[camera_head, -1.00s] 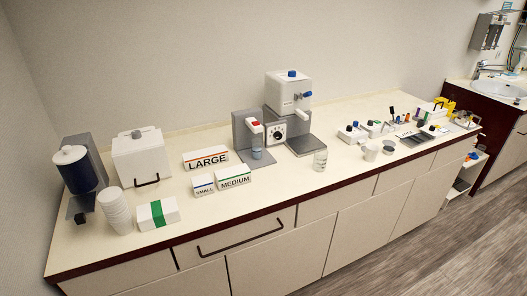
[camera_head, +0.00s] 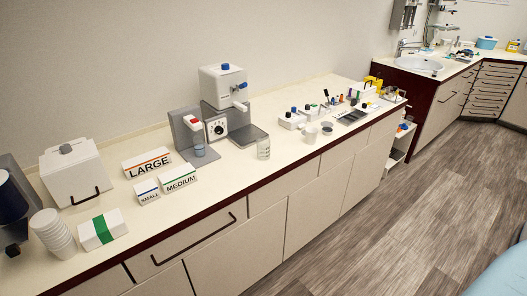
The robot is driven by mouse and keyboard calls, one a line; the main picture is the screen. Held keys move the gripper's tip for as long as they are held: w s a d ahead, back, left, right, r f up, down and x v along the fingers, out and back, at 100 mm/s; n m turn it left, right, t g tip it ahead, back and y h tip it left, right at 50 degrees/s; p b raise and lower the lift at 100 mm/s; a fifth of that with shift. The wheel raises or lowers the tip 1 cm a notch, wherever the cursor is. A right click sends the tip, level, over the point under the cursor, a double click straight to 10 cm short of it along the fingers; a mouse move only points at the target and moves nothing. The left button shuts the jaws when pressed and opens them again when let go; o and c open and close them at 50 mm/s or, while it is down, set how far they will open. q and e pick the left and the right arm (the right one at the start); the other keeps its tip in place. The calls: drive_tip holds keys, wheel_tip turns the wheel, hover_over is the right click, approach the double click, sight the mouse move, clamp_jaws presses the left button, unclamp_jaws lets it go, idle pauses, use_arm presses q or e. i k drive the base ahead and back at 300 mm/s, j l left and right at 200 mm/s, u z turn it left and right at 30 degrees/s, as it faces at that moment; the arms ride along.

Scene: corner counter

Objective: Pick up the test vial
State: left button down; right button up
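I cannot tell for sure which thing is the test vial. A clear cylindrical container (camera_head: 263,148) stands upright near the front edge of the counter, right of the grey machine. A small blue-tinted cup (camera_head: 199,150) sits on the base of the grey machine (camera_head: 184,127). Farther right, small upright items with dark, orange and green parts (camera_head: 353,97) stand in a cluster, too small to tell apart. Neither of my grippers is in view.
The counter (camera_head: 228,182) has free room around the clear container. Stacked white cups (camera_head: 52,232) and a green-banded box (camera_head: 101,230) are at the left. A sink (camera_head: 420,64) is at the back right.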

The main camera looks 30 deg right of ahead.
sight(199, 146)
drive_tip(key=l+u, duration=0.1)
drive_tip(key=u, duration=0.35)
drive_tip(key=l+u, duration=0.35)
drive_tip(key=l, duration=0.15)
drive_tip(key=l+u, duration=0.3)
drive_tip(key=l, duration=0.2)
drive_tip(key=i, duration=0.05)
